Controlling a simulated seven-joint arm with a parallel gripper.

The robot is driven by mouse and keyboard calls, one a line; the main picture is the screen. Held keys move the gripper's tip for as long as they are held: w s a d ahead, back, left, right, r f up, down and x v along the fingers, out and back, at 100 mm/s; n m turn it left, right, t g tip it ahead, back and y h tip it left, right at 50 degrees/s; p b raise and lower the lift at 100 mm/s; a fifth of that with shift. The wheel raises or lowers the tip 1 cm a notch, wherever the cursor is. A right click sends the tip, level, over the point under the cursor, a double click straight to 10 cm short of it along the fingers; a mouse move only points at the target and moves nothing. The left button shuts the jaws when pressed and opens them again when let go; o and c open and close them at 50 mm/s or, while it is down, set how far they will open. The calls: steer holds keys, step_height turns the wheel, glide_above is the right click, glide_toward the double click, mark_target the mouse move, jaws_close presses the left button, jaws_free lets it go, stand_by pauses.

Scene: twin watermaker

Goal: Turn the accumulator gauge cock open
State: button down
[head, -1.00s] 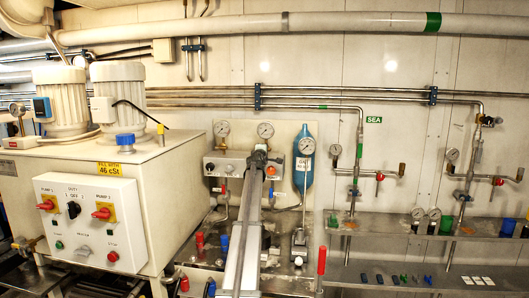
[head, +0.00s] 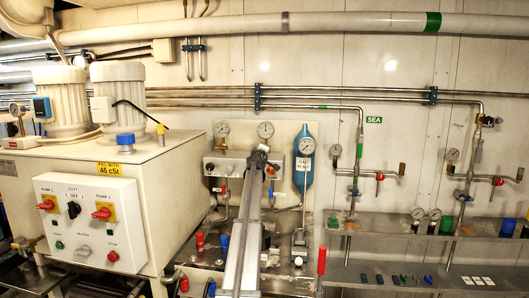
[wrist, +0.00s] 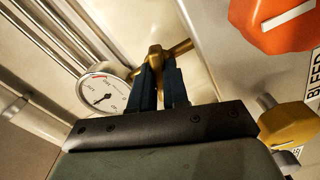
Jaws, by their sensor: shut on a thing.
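My gripper (wrist: 160,88) is shut on a brass cock (wrist: 154,53) in the wrist view. The dark fingers stand on the near part of the cock and hide some of it. A brass arm of the cock extends to the right, above the fingers. A round white gauge (wrist: 103,92) is just left of the fingers. In the head view my gripper (head: 262,157) is beside the blue accumulator (head: 304,176), which has a gauge (head: 306,146) at its top. The cock is too small and hidden to make out there.
An orange knob (wrist: 275,22) by a BLEED label and a yellow knob (wrist: 287,126) are close on the right in the wrist view. Steel pipes (wrist: 50,45) run along the left.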

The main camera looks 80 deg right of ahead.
steer(key=m, duration=1.3)
steer(key=shift+m, duration=0.4)
stand_by(0.3)
steer(key=c, duration=1.1)
jaws_free()
steer(key=shift+a, duration=0.1)
steer(key=a, duration=1.3)
steer(key=shift+a, duration=0.3)
